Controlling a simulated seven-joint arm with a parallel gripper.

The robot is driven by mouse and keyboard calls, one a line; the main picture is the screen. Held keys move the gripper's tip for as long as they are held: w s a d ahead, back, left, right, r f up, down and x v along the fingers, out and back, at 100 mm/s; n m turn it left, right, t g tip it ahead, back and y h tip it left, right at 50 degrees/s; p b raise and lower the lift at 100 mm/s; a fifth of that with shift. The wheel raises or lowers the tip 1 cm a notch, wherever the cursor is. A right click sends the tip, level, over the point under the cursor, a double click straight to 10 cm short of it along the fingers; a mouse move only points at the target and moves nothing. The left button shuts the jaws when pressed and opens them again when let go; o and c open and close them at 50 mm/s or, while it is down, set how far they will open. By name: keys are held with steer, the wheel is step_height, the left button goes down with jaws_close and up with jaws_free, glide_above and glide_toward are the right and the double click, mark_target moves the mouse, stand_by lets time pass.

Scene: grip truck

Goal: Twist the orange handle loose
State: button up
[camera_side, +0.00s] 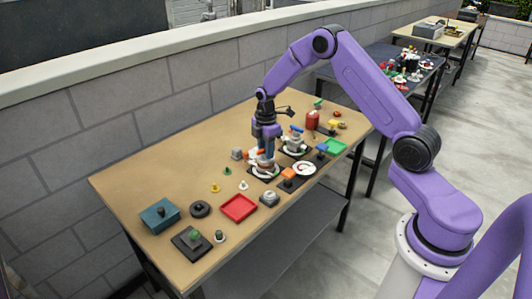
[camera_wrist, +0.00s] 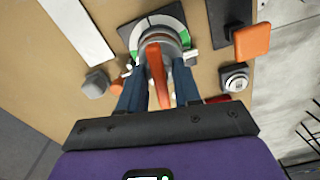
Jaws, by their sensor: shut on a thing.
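The orange handle (camera_wrist: 155,75) is a long lever on top of a round grey metal body (camera_wrist: 168,44). The exact contact is partly hidden by the fingers. In the side view, my gripper (camera_side: 266,150) points down over this fixture, on the middle of the wooden table, and covers most of it.
An orange knob on a dark plate (camera_wrist: 252,40) stands to the right in the wrist view. A grey block (camera_wrist: 96,84) lies left. A similar blue-and-white fixture (camera_side: 296,140) stands close behind. The table's left end has bare room.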

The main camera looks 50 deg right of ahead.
steer(key=shift+n, duration=2.5)
steer(key=o, duration=0.7)
steer(key=shift+r, duration=3.7)
